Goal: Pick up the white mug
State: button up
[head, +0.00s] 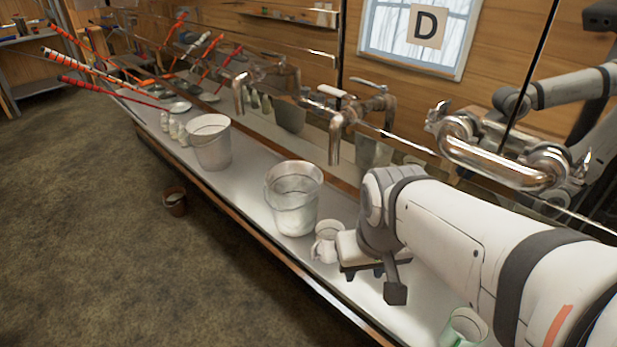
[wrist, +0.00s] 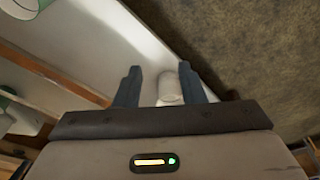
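The white mug (head: 326,242) stands on the metal counter (head: 253,210), just left of my gripper in the head view. It also shows in the wrist view as a pale cylinder (wrist: 169,88) between the two fingers, nearer the right one. My gripper (wrist: 160,68) is open, with its fingers spread on either side of the mug. I cannot tell whether a finger touches it. In the head view the fingertips are largely hidden by the wrist and mug.
A metal bucket (head: 294,197) stands just behind the mug, with another bucket (head: 209,142) farther along. Taps (head: 352,115) hang over the counter's back. The counter's front edge is close to the mug.

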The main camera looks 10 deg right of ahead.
jog(key=shift+a, duration=0.2)
jog(key=shift+o, duration=0.8)
jog(key=shift+w, duration=0.1)
jog(key=o, duration=1)
jog(key=w+a+f+m+b, duration=0.1)
jog(key=w+m+b, duration=0.1)
jog(key=w, duration=0.3)
jog(key=w+a+f+m+h+b, duration=0.1)
jog(key=w+f+b, duration=0.1)
jog(key=w+b, duration=0.2)
jog(key=w+a+f+m+t+h+b, duration=0.1)
jog(key=w+m+b, duration=0.1)
jog(key=w, duration=0.5)
jog(key=shift+a+f+m+b, duration=0.1)
jog(key=shift+f+m+b, duration=0.2)
jog(key=shift+b, duration=0.1)
send_near(329, 237)
jog(key=shift+s+d+f+b, duration=0.1)
jog(key=shift+d+f+b, duration=0.1)
jog(key=shift+f, duration=0.75)
jog(key=shift+d+f+b, duration=0.1)
jog(key=shift+f+b, duration=0.05)
jog(key=shift+f, duration=0.75)
jog(key=shift+s+d+f+b, duration=0.1)
jog(key=shift+d+f+b, duration=0.1)
jog(key=shift+f, duration=0.75)
